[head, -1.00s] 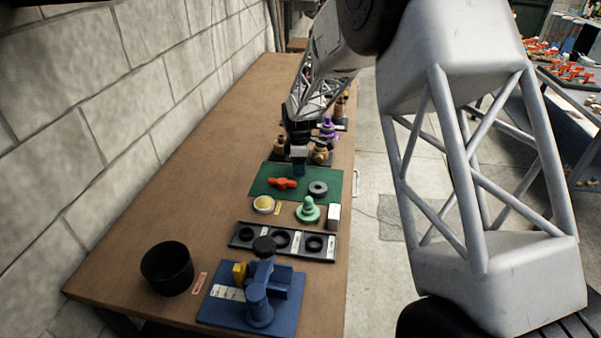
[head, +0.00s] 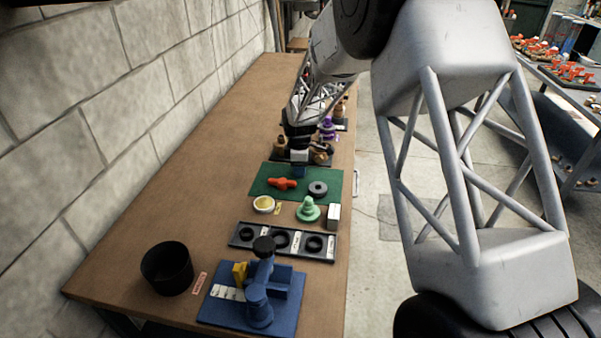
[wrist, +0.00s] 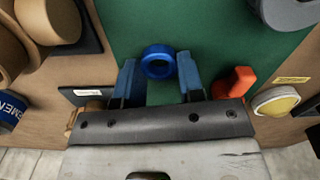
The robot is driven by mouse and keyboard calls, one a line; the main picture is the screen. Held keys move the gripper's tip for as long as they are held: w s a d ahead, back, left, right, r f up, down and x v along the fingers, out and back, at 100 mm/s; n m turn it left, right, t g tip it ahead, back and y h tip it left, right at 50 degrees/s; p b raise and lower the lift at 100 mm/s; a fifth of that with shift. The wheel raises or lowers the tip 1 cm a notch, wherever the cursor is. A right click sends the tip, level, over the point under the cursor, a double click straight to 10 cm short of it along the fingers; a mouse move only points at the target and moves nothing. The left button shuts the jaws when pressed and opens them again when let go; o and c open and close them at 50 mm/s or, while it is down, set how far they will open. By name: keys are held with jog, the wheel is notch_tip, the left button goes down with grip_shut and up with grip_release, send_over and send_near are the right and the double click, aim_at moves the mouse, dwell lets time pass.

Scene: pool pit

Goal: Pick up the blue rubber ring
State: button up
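The blue rubber ring (wrist: 158,62) lies on the green mat (wrist: 220,28) in the wrist view. My gripper (wrist: 157,72) is open, with one blue finger to the left of the ring and one to the right. The ring shows between and slightly beyond the fingertips, with visible gaps. In the head view my gripper (head: 299,169) is over the far part of the green mat, and I cannot make out the ring there.
An orange-red part (head: 282,184) and a grey ring (head: 318,189) lie on the mat. Nearer are a yellow-filled white dish (head: 263,204), a green stepped piece (head: 308,210) and a black tray (head: 240,236). Brown and purple fittings (head: 328,129) stand behind my gripper.

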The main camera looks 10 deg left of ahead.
jog(key=c, duration=0.4)
jog(key=shift+o, duration=0.2)
notch_tip(320, 180, up, 10)
dwell(0.4)
dwell(0.5)
